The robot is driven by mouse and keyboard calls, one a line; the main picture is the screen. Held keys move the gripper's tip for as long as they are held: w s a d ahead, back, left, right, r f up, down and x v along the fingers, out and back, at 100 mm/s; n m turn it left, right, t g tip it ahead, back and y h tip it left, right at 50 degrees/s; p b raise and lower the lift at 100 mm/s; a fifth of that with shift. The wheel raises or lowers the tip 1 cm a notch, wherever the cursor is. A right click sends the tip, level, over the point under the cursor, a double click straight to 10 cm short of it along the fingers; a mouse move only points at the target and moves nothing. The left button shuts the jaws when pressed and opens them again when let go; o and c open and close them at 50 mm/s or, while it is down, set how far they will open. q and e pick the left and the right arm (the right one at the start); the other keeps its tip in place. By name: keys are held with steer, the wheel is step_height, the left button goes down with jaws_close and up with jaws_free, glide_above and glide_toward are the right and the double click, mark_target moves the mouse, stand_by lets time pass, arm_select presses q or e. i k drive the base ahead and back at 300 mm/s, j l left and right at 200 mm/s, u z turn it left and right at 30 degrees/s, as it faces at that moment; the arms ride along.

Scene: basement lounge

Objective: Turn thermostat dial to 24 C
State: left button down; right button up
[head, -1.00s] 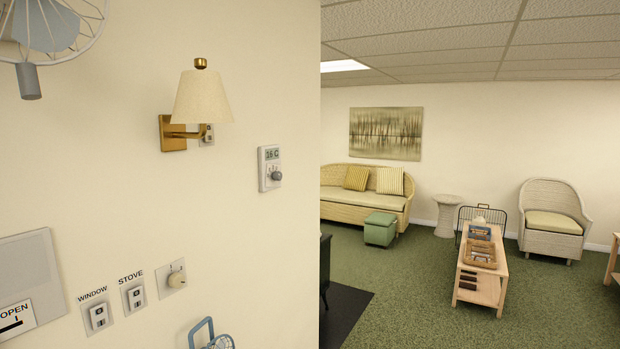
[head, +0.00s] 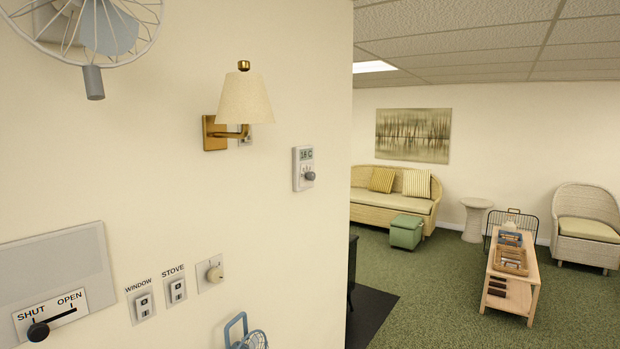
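The thermostat (head: 303,168) is a white upright box on the cream wall, right of the wall lamp and near the wall's right edge. Its small display at the top seems to read 16 C. Its grey round dial (head: 309,176) sits below the display. Neither of my grippers shows in the head view, and nothing touches the dial.
A wall lamp (head: 243,98) and a wire-caged fan (head: 95,30) stick out from the wall.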

mark_target(311, 176)
steer(key=u, duration=0.65)
steer(key=i+l+u, duration=0.1)
steer(key=l+u, duration=0.2)
steer(key=i+l+u, duration=0.1)
steer(key=l+u, duration=0.45)
steer(key=l, duration=0.15)
steer(key=i, duration=0.05)
